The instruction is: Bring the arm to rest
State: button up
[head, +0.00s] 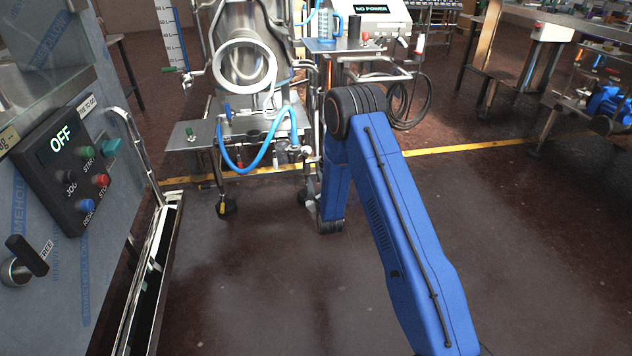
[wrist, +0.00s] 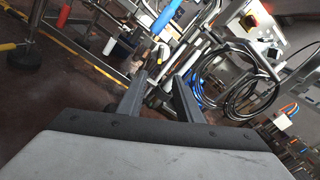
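My blue arm (head: 405,220) rises from the lower right of the head view to a dark elbow joint. Beyond the elbow its forearm (head: 337,185) points away and down, partly hidden behind the nearer link. My gripper does not show clearly in the head view. In the wrist view my gripper (wrist: 160,76) has its two dark fingers apart, with only background visible between them. It appears to hold nothing and to point toward the wheeled machine.
A wheeled steel machine (head: 245,125) with blue hoses stands ahead, beside a control box reading NO POWER (head: 365,10). A panel reading OFF (head: 70,150) is on the wrapped machine at left. A black cable coil (head: 410,105) hangs behind the elbow. Floor (head: 255,270) between is clear.

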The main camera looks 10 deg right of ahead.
jog(key=s+d+r+n+g, duration=0.2)
jog(key=s+r+n, duration=0.35)
jog(key=r, duration=0.55)
jog(key=s+d+r+n+g, duration=0.1)
jog(key=s+r+n+g, duration=0.4)
jog(key=r, duration=0.7)
jog(key=s+d+r+n+g, duration=0.1)
jog(key=s+r+n, duration=0.3)
jog(key=s, duration=0.4)
jog(key=s+d+r+n, duration=0.1)
jog(key=s+r+n, duration=0.3)
jog(key=s, duration=0.5)
jog(key=s+d+n+g, duration=0.1)
jog(key=s+n, duration=0.4)
jog(key=s, duration=1.2)
jog(key=s+d+r+n+g, duration=0.1)
jog(key=s+n+g, duration=0.3)
jog(key=s, duration=1.4)
jog(key=shift+d+r+n, duration=0.3)
jog(key=shift+d+n, duration=0.45)
jog(key=shift+n, duration=0.5)
